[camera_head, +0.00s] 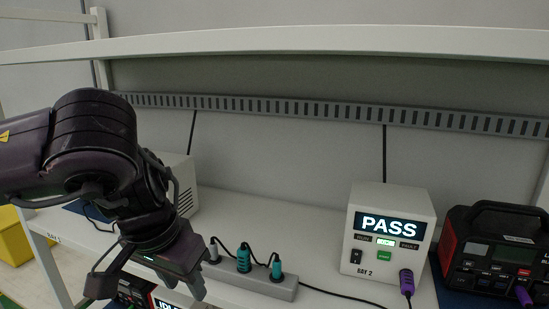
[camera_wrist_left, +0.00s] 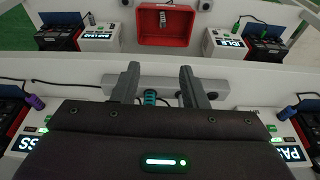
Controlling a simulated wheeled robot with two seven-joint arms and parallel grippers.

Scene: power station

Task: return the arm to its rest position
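My left arm comes in from the left in the head view, bent, with its left gripper (camera_head: 150,278) pointing down over the front left of the white workbench (camera_head: 318,225). The two fingers are spread apart with nothing between them. In the left wrist view the left gripper (camera_wrist_left: 159,84) also shows two separated fingers and an empty gap. Beyond the gap lies the grey power strip (camera_wrist_left: 158,82), which carries teal plugs. The right gripper is in neither view.
The power strip (camera_head: 268,284) is close right of the left gripper. A white tester (camera_head: 385,258) showing PASS and a red-black power station (camera_head: 495,248) stand at right. A white rail (camera_head: 300,40) crosses above. A red bin (camera_wrist_left: 165,30) shows in the wrist view.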

